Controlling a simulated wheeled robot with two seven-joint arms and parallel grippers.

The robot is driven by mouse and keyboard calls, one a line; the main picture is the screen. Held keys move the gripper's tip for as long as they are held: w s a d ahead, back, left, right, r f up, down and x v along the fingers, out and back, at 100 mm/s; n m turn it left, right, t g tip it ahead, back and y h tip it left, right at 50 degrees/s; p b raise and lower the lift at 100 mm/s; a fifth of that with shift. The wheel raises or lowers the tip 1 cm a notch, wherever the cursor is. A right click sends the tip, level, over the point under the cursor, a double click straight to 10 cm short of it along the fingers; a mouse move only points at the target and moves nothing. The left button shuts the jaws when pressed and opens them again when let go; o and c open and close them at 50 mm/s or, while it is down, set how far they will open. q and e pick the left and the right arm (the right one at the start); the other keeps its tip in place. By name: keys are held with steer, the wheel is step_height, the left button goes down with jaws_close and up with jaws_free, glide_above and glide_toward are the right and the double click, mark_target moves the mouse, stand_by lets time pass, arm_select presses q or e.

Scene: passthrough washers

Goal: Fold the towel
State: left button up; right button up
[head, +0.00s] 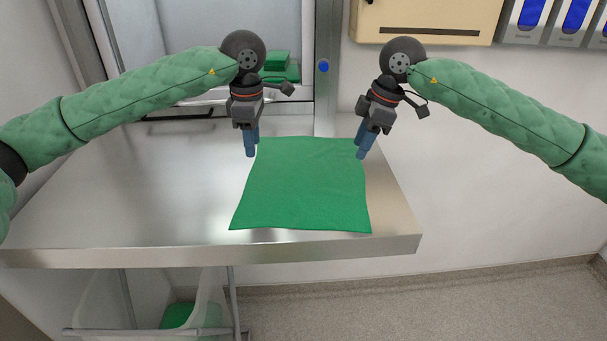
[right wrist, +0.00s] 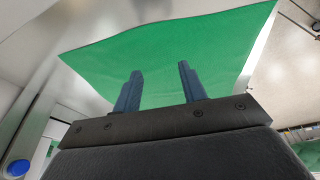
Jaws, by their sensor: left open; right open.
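A green towel (head: 302,186) lies spread flat on the steel table, a single roughly square sheet with its front edge close to the table's front edge. My left gripper (head: 251,152) is open and empty at the towel's far left corner. My right gripper (head: 362,154) is open and empty at the far right corner. Whether the fingertips touch the cloth cannot be told.
The steel table (head: 130,195) is clear to the left of the towel. Folded green cloths (head: 278,70) lie behind the glass at the back. A bin (head: 200,305) with green cloth stands below the table. A beige box (head: 425,18) hangs on the wall.

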mark_target(256, 174)
arm_select(q)
steer(key=shift+f, duration=3.3)
arm_select(e)
steer(key=shift+f, duration=3.35)
arm_select(q)
steer(key=shift+f, duration=0.15)
arm_select(e)
steer(key=shift+f, duration=0.15)
arm_select(q)
jaws_close()
arm_select(e)
jaws_close()
arm_select(q)
steer(key=shift+r, duration=0.2)
arm_select(e)
steer(key=shift+r, duration=0.2)
